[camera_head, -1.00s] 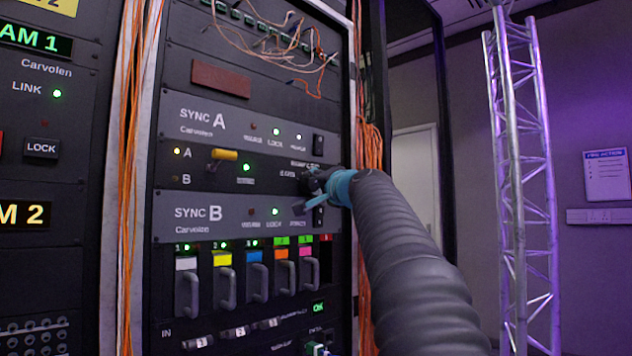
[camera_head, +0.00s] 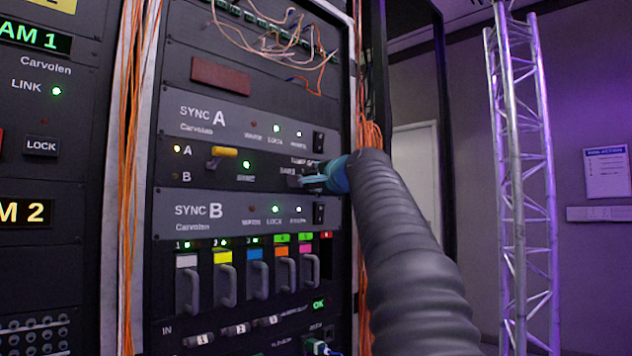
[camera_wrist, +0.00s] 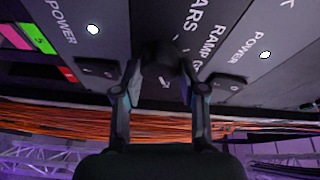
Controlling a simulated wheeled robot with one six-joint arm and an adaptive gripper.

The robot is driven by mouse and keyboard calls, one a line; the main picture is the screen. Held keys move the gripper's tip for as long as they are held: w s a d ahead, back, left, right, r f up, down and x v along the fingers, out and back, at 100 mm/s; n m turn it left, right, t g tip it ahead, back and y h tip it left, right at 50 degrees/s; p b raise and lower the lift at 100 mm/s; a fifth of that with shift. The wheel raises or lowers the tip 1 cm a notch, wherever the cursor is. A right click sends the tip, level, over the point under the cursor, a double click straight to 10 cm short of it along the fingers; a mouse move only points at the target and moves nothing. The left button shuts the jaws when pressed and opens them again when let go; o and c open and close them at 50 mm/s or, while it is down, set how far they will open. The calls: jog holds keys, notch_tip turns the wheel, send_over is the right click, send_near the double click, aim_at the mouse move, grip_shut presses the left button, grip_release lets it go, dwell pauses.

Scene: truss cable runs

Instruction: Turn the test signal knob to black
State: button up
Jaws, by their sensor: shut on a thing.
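The test signal knob (camera_wrist: 166,56) is a dark round knob on the dark panel between the SYNC A and SYNC B units. It shows in the wrist view between my fingertips, with white lettering reading "ARS" and "RAMP" and a small white arrow mark around it. My gripper (camera_wrist: 164,72) is shut on the knob, one finger on each side. In the head view my gripper (camera_head: 308,178) is at the right end of that panel and hides most of the knob. I cannot tell which label the knob points to.
A yellow-handled lever (camera_head: 224,152) sits left on the same panel, beside A and B lamps. Small black power switches (camera_head: 319,142) stand close above and below my gripper. Coloured handled modules (camera_head: 256,270) line the row below. Orange cables (camera_head: 371,140) hang along the rack's right edge.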

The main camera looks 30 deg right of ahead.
jog(key=o, duration=1.1)
jog(key=shift+o, duration=0.2)
jog(key=s, duration=1.2)
jog(key=shift+a, duration=0.25)
jog(key=shift+f, duration=0.1)
